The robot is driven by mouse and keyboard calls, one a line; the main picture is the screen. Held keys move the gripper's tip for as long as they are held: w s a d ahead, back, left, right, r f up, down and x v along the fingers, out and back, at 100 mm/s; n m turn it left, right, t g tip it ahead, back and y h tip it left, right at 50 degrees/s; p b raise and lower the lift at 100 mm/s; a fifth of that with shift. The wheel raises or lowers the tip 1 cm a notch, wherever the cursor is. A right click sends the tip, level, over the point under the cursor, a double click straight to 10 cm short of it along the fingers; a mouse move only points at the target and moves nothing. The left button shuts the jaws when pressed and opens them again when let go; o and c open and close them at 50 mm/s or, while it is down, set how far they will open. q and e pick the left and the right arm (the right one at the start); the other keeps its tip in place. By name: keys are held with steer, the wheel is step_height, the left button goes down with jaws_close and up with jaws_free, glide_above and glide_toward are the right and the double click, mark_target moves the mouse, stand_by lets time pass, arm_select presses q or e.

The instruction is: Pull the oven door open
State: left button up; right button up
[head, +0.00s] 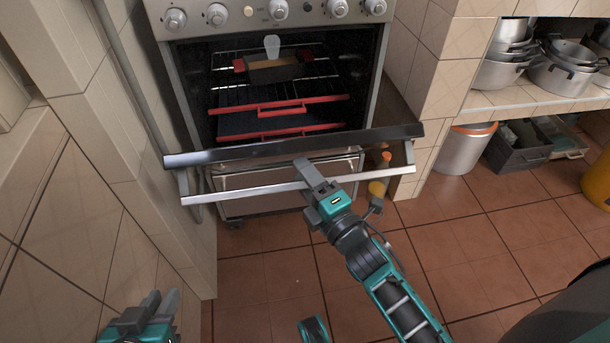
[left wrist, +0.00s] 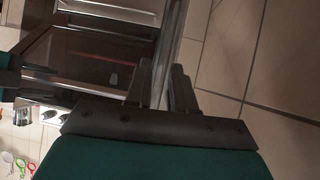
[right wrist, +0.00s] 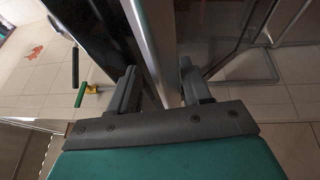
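The oven door (head: 378,145) is partly open and tilted outward below the oven cavity. Its silver handle bar (head: 245,191) runs across the front of the door. My right gripper (head: 308,180) is at the middle of this bar. In the right wrist view its fingers (right wrist: 160,85) stand on either side of the bar, with a gap showing beside it, so they look open; contact is hard to tell. My left gripper (head: 150,306) is low at the left, apart from the door. In the left wrist view its fingers (left wrist: 162,85) are a little apart, with nothing clearly held.
Inside the oven are red-edged racks (head: 280,107) and a loaf-like item in a tin (head: 272,72). A tiled wall (head: 110,150) stands close on the left. Pots (head: 565,65), a bin (head: 465,150) and a crate (head: 518,150) are at the right. Floor in front is clear.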

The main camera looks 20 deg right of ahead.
steer(key=shift+r, duration=0.25)
